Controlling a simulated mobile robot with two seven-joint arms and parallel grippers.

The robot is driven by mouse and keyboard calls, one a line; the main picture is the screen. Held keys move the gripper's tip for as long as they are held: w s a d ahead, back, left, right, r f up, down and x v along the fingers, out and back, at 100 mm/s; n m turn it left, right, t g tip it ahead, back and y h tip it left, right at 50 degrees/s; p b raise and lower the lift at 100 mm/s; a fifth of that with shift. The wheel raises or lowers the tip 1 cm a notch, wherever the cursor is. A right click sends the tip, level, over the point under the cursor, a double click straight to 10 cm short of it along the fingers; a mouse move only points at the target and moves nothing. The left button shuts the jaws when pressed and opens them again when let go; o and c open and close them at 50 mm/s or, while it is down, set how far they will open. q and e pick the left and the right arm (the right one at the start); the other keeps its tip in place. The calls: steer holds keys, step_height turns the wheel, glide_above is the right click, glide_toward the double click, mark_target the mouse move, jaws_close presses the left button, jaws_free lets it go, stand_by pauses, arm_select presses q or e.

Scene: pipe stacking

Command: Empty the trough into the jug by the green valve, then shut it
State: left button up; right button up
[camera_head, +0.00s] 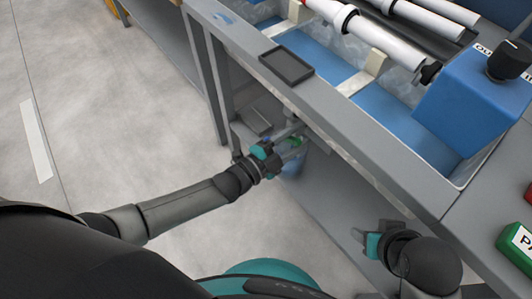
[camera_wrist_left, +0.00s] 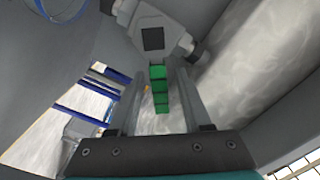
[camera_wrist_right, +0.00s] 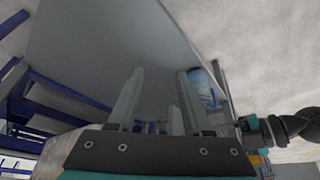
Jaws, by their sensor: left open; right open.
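The green valve handle (camera_head: 295,141) is under the grey bench front, partly hidden by my left gripper (camera_head: 288,143). In the left wrist view, the green handle (camera_wrist_left: 160,88) lies between the two fingers of my left gripper (camera_wrist_left: 160,78), which is open. I cannot tell if they touch it. A bluish, see-through jug (camera_head: 293,166) shows just below the valve, mostly hidden. The trough (camera_head: 366,107) is sunk in the bench, with a blue inside; its liquid level is unclear. My right gripper (camera_head: 371,243) is open and empty, low before the bench; its fingers show in the right wrist view (camera_wrist_right: 157,78).
White and dark pipes (camera_head: 375,40) lie on pale supports across the trough. A dark square tray (camera_head: 287,66) sits on the bench rim. A blue box with a black knob (camera_head: 475,95) and a green button box (camera_head: 517,245) stand at the right. Floor at left is clear.

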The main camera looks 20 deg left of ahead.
arm_select(q)
steer(key=p+v, duration=0.4)
steer(key=v, duration=0.9)
steer(key=shift+s+a, duration=0.25)
steer(key=shift+s, duration=0.1)
arm_select(e)
step_height(320, 180, down, 9)
steer(key=s+g, duration=0.1)
steer(key=shift+s+d+r, duration=0.15)
arm_select(q)
steer(key=shift+c, duration=0.4)
